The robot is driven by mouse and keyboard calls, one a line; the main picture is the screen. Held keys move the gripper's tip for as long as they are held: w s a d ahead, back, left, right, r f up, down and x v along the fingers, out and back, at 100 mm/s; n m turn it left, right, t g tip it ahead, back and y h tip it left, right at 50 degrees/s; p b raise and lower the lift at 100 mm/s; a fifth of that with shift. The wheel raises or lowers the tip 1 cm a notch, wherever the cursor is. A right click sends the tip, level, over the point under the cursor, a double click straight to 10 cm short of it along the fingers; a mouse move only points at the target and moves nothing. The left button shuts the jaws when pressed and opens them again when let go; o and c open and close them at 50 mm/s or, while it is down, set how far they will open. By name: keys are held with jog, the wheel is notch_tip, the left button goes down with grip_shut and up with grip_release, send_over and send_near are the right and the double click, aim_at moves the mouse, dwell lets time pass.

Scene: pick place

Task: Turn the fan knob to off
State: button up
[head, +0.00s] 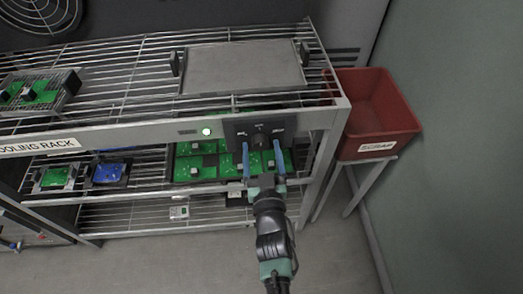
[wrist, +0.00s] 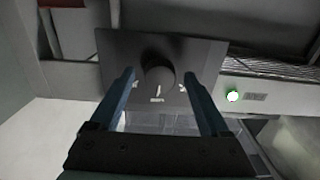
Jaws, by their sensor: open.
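The fan knob (head: 260,140) is a dark round knob on a black panel (head: 287,127) at the right of the cooling rack's front rail. In the wrist view the knob (wrist: 158,72) stands out from the panel (wrist: 205,55), with small white marks beside it. My gripper (head: 263,148) is open, its two blue fingers pointing at the panel. In the wrist view the fingers of my gripper (wrist: 158,85) lie left and right of the knob, with a gap on each side. I cannot tell the exact depth between fingertips and knob, or the knob's setting.
A green light (head: 206,131) glows on the rail left of the panel. Green circuit boards (head: 197,168) lie on the shelf below. An empty grey tray (head: 245,68) sits on the top shelf. A red scrap bin (head: 372,110) stands at the right. Open floor lies in front.

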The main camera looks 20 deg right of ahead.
grip_shut()
jog(key=shift+n, duration=0.3)
jog(key=n+b, duration=0.1)
jog(key=n, duration=0.3)
jog(key=shift+f+n, duration=0.1)
jog(key=shift+n, duration=0.2)
jog(key=n+b, duration=0.1)
jog(key=n, duration=0.5)
jog(key=shift+d+n, duration=0.1)
jog(key=shift+n, duration=0.2)
dwell(0.4)
grip_release()
